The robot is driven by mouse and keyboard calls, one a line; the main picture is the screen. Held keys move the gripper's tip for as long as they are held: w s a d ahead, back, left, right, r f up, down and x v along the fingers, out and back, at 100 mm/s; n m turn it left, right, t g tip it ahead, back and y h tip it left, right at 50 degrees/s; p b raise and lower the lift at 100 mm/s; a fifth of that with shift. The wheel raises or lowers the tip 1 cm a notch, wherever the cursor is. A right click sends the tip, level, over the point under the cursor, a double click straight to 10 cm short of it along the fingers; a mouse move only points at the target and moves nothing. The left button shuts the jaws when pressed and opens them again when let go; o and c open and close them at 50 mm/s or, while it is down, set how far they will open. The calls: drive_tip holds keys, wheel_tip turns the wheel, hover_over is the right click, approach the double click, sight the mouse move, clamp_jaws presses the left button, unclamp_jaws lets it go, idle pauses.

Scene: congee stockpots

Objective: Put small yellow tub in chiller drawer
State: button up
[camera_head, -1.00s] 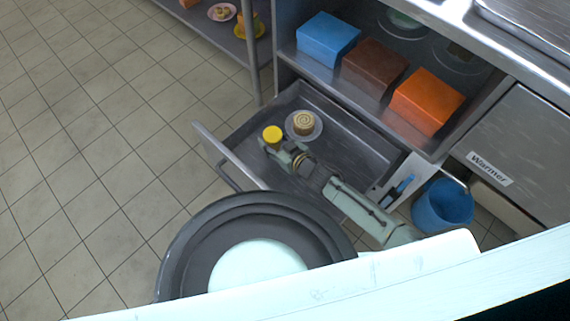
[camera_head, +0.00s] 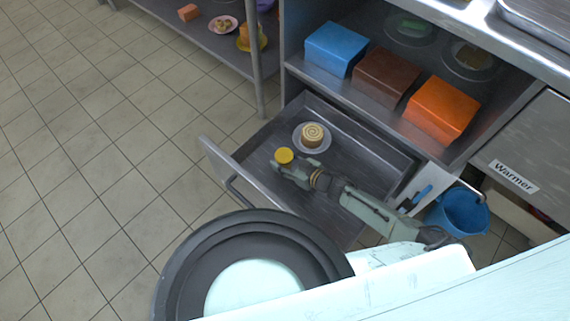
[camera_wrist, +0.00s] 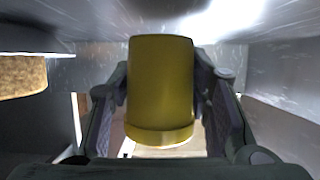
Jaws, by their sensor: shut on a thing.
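The small yellow tub (camera_head: 284,155) is at the tip of my gripper (camera_head: 279,165) in the head view, over the left part of the open drawer (camera_head: 385,151). In the wrist view the tub (camera_wrist: 160,85) stands between the two fingers of my gripper (camera_wrist: 163,108), which are shut on its sides. The drawer's front panel (camera_head: 222,165) is pulled out toward the left. I cannot tell whether the tub touches the drawer floor.
A round cake on a plate (camera_head: 312,135) stands in the drawer behind the tub. Blue (camera_head: 335,48), brown (camera_head: 385,76) and orange (camera_head: 441,109) boxes sit on the shelf above. A blue bucket (camera_head: 460,212) hangs at the right. The drawer's right part has bare floor.

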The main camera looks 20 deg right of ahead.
drive_tip(key=shift+f, duration=0.65)
drive_tip(key=o, duration=1.3)
drive_tip(key=shift+f, duration=0.1)
drive_tip(key=shift+r, duration=0.2)
drive_tip(key=p+v, duration=0.1)
drive_tip(key=v, duration=1)
drive_tip(key=shift+s+d+r+p, duration=0.1)
drive_tip(key=shift+s+d+p, duration=0.1)
drive_tip(key=shift+s+p, duration=0.2)
